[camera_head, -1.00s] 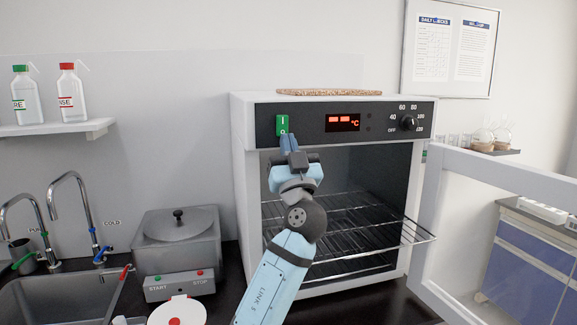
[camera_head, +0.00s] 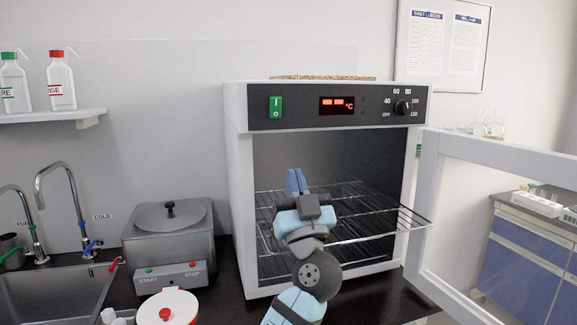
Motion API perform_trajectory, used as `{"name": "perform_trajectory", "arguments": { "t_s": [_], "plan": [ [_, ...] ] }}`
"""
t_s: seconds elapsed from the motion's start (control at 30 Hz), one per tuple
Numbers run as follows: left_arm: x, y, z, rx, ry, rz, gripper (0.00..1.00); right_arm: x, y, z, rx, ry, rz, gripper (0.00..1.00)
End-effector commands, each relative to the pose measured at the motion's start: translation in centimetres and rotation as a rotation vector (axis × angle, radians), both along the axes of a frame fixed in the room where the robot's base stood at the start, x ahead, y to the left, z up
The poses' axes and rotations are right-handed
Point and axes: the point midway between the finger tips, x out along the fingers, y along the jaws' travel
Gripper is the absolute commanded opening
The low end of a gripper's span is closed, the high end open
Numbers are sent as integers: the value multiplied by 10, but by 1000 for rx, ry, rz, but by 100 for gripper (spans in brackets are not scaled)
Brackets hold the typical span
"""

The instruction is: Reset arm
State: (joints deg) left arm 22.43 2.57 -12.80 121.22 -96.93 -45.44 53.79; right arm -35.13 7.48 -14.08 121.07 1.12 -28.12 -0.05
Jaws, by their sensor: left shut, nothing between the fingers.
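My left gripper (camera_head: 296,182) is shut and empty, its blue fingers pointing up. It shows in front of the open chamber of the white oven (camera_head: 237,190), below the control panel (camera_head: 300,115), and covers part of the wire racks (camera_head: 375,215). The green switch (camera_head: 276,107) on the panel is in plain view, apart from the gripper. The red display (camera_head: 337,105) is lit, with a dial (camera_head: 402,107) to its right. My right gripper is not in view.
The oven door (camera_head: 428,215) stands open to the right. A lidded steel bath (camera_head: 168,230) with START and STOP buttons stands left of the oven, beside a sink (camera_head: 50,300) with taps. A white round container (camera_head: 168,306) stands in front. Bottles (camera_head: 61,82) stand on a shelf.

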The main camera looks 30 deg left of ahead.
Motion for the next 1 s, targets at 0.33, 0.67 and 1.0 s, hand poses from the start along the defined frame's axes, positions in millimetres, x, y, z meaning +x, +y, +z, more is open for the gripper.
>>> {"name": "perform_trajectory", "arguments": {
  "t_s": [0.33, 0.67, 1.0],
  "plan": [
    [-7, -8, -9, 0, -2, -1, 0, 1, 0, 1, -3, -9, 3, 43],
    [-7, -8, -9, 0, -1, -1, 0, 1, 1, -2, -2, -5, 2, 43],
    [-7, -8, 45, 0, -2, -1, 0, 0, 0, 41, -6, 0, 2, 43]
  ]
}}
